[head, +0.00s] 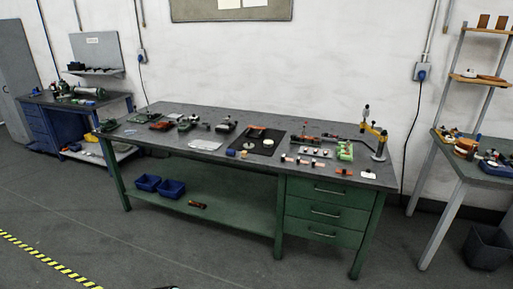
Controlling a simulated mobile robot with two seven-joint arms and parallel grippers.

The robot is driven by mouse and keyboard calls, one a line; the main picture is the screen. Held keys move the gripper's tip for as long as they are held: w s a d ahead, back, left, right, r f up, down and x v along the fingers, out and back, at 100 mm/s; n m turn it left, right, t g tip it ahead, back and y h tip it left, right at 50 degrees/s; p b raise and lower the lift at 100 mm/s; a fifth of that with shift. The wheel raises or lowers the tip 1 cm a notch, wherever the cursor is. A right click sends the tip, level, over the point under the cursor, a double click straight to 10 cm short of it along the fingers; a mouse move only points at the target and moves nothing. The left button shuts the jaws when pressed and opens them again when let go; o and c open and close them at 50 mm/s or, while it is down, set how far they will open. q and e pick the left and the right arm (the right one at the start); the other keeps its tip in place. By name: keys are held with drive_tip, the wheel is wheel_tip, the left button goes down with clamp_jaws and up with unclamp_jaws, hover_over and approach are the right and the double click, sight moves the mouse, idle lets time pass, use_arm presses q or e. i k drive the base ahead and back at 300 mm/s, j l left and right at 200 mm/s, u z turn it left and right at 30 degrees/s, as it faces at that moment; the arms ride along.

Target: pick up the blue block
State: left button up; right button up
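A small blue block (243,154) seems to sit on the green workbench (165,127) near the front edge, left of centre; it is too small to make out well. Neither of my grippers can be made out. A dark shape at the bottom edge is too cut off to identify.
Loose tools and parts cover much of the bench top. Blue bins (171,188) stand on its lower shelf. Green drawers (327,211) fill its right side. A second table (466,173) stands at right. The floor in front is clear.

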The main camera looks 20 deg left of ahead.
sight(232, 152)
drive_tip(key=i+j+z, duration=0.25)
drive_tip(key=i+j, duration=0.15)
drive_tip(key=j, duration=0.25)
drive_tip(key=i+j+z, duration=0.1)
drive_tip(key=j, duration=0.25)
drive_tip(key=i+j, duration=0.2)
drive_tip(key=j, duration=0.15)
drive_tip(key=i+j, duration=0.2)
drive_tip(key=i+j+z, duration=0.1)
drive_tip(key=j, duration=0.35)
drive_tip(key=i+j, duration=0.45)
drive_tip(key=j, duration=0.25)
drive_tip(key=i+j+z, duration=0.1)
drive_tip(key=j, duration=0.25)
drive_tip(key=i, duration=0.1)
